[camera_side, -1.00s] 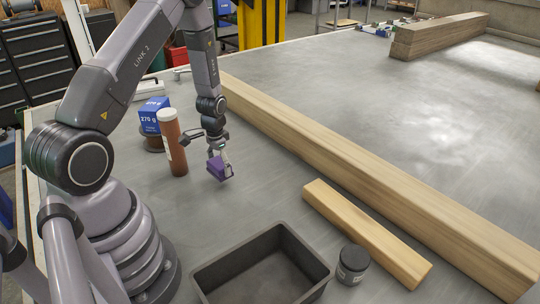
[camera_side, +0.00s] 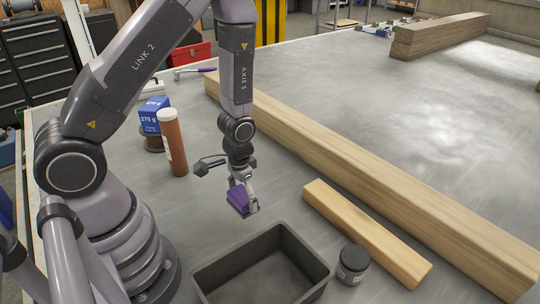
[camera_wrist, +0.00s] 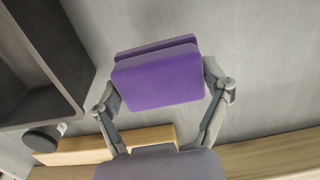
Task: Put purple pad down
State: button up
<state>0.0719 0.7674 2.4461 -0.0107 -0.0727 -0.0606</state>
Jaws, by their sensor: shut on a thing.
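The purple pad (camera_side: 239,200) is a small block held between the fingers of my gripper (camera_side: 243,192), raised above the grey table near the back edge of the bin. In the wrist view the purple pad (camera_wrist: 158,76) sits between the two fingertips of my gripper (camera_wrist: 164,84), one finger pressing each side. Its purple face and a second layer behind it show. The surface under it is hidden by the pad in the wrist view.
A dark open bin (camera_side: 215,270) stands in front, empty; a dark-lidded jar (camera_side: 353,262) is right of it. A short plank (camera_side: 365,232) and long beam (camera_side: 350,165) lie to the right. A brown tube (camera_side: 173,145) and blue box (camera_side: 154,115) stand left. Bare table lies between.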

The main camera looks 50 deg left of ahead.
aim_at(245, 225)
notch_tip(245, 225, down, 7)
jog(key=shift+r, duration=0.1)
dwell(0.4)
jog(key=o, duration=1.1)
jog(key=shift+f, duration=0.2)
